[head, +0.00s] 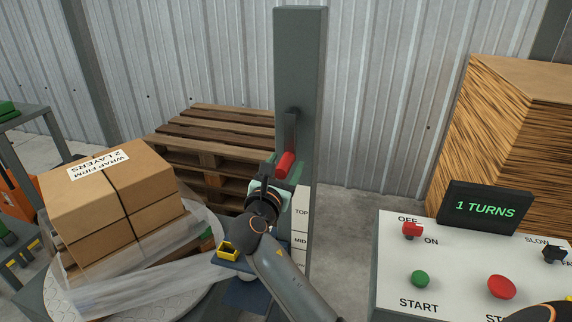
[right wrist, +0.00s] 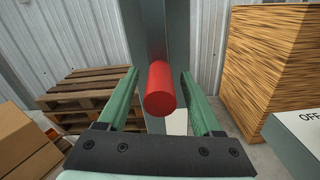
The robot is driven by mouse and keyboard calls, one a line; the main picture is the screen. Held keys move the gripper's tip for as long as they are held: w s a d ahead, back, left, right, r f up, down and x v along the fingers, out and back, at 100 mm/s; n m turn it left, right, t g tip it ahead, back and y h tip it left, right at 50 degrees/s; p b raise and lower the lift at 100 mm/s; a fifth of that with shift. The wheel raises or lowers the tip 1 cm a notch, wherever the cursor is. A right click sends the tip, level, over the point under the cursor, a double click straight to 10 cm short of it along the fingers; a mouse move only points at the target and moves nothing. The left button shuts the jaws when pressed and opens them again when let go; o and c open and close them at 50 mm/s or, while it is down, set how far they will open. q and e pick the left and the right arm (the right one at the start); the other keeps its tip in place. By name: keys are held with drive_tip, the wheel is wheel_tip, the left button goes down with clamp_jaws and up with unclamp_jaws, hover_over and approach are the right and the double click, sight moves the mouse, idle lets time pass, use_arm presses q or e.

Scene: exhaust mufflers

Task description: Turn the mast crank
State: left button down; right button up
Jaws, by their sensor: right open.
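The mast (head: 300,60) is a tall grey-green post in the middle of the head view. Its crank has a dark arm (head: 290,130) that hangs down to a red cylindrical handle (head: 286,163). My right gripper (head: 281,174) is at the handle with its green fingers open. In the right wrist view the red handle (right wrist: 160,90) sits between the two spread fingers (right wrist: 160,78), with a gap on each side. The handle's end faces the gripper's palm. My left gripper is not in view.
A control panel (head: 440,270) stands at right, with a display (head: 486,208) reading "1 TURNS". A wrapped carton stack (head: 110,195) on a turntable (head: 150,290) is at left. Wooden pallets (head: 215,140) lie behind. A tall brown stack (head: 500,130) stands at right.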

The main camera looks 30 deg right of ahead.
drive_tip(key=shift+c, duration=0.4)
clamp_jaws()
idle(1.0)
